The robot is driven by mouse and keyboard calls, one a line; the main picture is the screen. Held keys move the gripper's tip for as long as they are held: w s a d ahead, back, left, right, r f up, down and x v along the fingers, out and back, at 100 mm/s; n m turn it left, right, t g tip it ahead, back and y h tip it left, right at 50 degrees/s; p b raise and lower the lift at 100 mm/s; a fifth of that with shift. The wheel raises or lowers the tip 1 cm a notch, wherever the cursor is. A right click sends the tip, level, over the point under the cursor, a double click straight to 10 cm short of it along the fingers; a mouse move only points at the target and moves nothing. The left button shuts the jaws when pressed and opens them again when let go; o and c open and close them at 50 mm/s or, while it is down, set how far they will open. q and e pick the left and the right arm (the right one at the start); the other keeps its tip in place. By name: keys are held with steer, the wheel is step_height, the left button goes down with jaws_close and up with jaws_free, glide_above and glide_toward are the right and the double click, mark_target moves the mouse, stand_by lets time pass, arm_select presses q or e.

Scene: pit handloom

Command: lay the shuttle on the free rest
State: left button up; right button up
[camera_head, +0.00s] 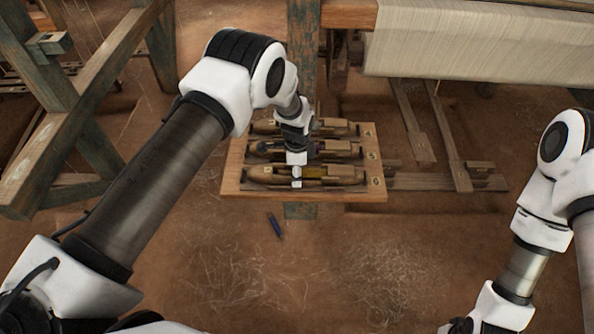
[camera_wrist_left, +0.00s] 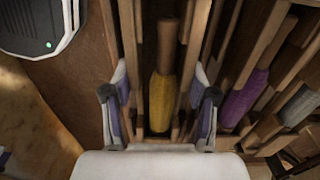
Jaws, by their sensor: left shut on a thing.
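A wooden board (camera_head: 230,178) carries a row of shuttle rests. The nearest wooden shuttle (camera_head: 340,175), with a yellow bobbin, is at the board's front row; I cannot tell whether it bears fully on its rest. My left gripper (camera_head: 297,180) comes down from above and is shut on this shuttle, near its middle. In the left wrist view the yellow-wound shuttle (camera_wrist_left: 162,95) lies between the two fingers. Behind it are a shuttle with a purple bobbin (camera_wrist_left: 240,98) and one with a grey bobbin (camera_wrist_left: 300,105). My right gripper is outside the view.
The loom's wooden post (camera_head: 303,60) stands just behind the board, with the pale cloth roll (camera_head: 480,40) at the upper right. Wooden treadles (camera_head: 435,135) lie right of the board. A small dark blue object (camera_head: 275,225) lies on the earthen floor. The floor in front is mostly clear.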

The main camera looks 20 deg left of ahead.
arm_select(q)
steer(key=o, duration=1.5)
steer(key=shift+f, duration=0.15)
steer(key=shift+r, duration=0.65)
step_height(320, 180, up, 11)
steer(key=shift+r+b, duration=0.1)
steer(key=shift+b, duration=0.8)
steer(key=shift+d, duration=0.1)
